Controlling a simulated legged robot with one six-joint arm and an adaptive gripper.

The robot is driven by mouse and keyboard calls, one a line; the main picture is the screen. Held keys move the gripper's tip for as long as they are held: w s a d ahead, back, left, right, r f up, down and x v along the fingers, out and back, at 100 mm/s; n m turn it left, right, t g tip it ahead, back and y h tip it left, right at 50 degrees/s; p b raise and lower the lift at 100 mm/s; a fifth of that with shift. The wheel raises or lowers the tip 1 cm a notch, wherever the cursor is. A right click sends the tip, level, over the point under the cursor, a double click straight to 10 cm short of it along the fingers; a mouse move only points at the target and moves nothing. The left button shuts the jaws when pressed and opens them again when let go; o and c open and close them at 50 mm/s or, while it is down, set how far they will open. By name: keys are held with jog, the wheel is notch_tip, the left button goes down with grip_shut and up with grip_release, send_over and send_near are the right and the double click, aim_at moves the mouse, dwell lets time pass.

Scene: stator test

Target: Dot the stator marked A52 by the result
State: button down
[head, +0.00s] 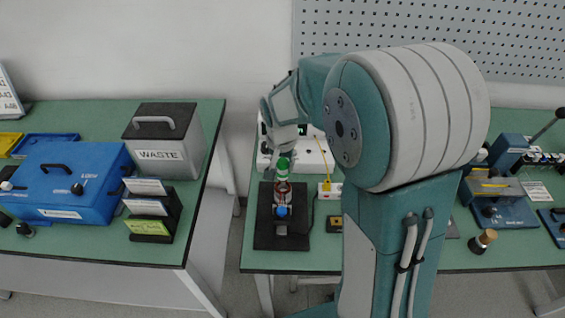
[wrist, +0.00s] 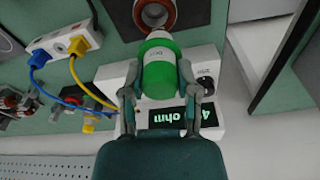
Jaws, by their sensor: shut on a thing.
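My gripper (wrist: 158,76) is shut on a green dotting bottle (wrist: 160,70) with a pale cap end. In the head view my gripper (head: 284,152) holds the green bottle (head: 283,164) upright-looking above the black test stand (head: 268,238). A copper-coloured stator ring (wrist: 154,12) lies just beyond the bottle's pale end in the wrist view; I cannot tell if they touch. The white meter (wrist: 112,78) has a lit display (wrist: 180,118) showing "ohm" and a digit like 4, partly hidden by my gripper. No A52 mark is legible.
A power strip (wrist: 62,44) with blue and yellow plugs and cables sits beside the meter. On the left bench are a grey WASTE bin (head: 160,152), a blue box (head: 72,182) and a card rack (head: 150,211). A gap separates the benches.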

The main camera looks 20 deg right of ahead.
jog(key=shift+r, duration=2.95)
